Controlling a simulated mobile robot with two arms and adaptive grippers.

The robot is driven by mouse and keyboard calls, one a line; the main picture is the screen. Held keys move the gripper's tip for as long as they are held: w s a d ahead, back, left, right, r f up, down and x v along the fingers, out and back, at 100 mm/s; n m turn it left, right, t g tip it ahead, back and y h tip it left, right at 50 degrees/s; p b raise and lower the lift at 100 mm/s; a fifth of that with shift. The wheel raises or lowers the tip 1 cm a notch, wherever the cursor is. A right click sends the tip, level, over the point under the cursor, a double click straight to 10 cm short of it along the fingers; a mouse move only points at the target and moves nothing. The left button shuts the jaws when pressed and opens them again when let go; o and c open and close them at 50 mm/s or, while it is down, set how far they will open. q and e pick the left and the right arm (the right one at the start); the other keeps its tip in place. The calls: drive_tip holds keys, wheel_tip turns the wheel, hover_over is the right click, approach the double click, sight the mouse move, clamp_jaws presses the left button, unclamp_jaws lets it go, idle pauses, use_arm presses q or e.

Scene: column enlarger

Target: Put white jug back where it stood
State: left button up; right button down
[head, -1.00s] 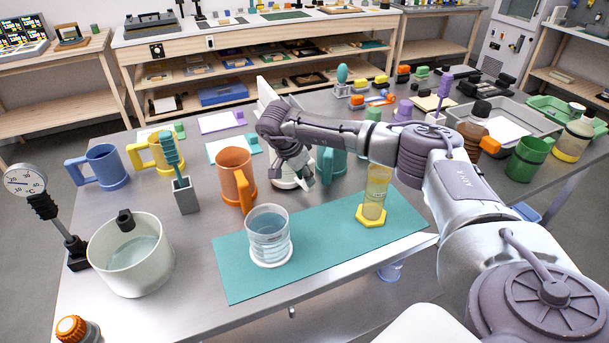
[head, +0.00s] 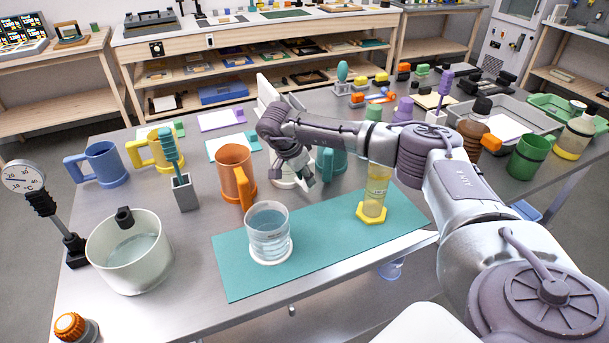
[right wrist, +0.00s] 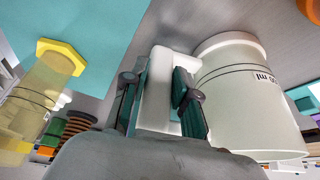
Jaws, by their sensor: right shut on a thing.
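The white jug (head: 284,181) is mostly hidden behind my right gripper (head: 303,174) in the head view, between the orange mug and the green mug. In the right wrist view the jug (right wrist: 250,100) shows at the right, with dark lines and "ml" print on its side. My right gripper (right wrist: 160,95) is shut on the jug's white handle (right wrist: 156,88), one finger on each side. The jug's base is at or very near the steel tabletop; I cannot tell whether it touches. My left gripper is not in view.
The orange mug (head: 236,178) stands just left of the jug, the green mug (head: 333,162) just right. In front lies a teal mat (head: 325,243) with a clear beaker (head: 268,232) and a yellow-based cylinder (head: 375,192). A white pot (head: 131,254) stands at left front.

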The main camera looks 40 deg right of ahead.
drive_tip(key=c, duration=0.8)
unclamp_jaws()
drive_tip(key=shift+f, duration=0.1)
drive_tip(key=shift+r, duration=0.2)
drive_tip(key=p+v, duration=0.5)
drive_tip(key=v, duration=0.2)
drive_tip(key=shift+a+r+p, duration=0.2)
drive_tip(key=shift+r+p, duration=0.2)
idle(0.6)
drive_tip(key=v, duration=1.2)
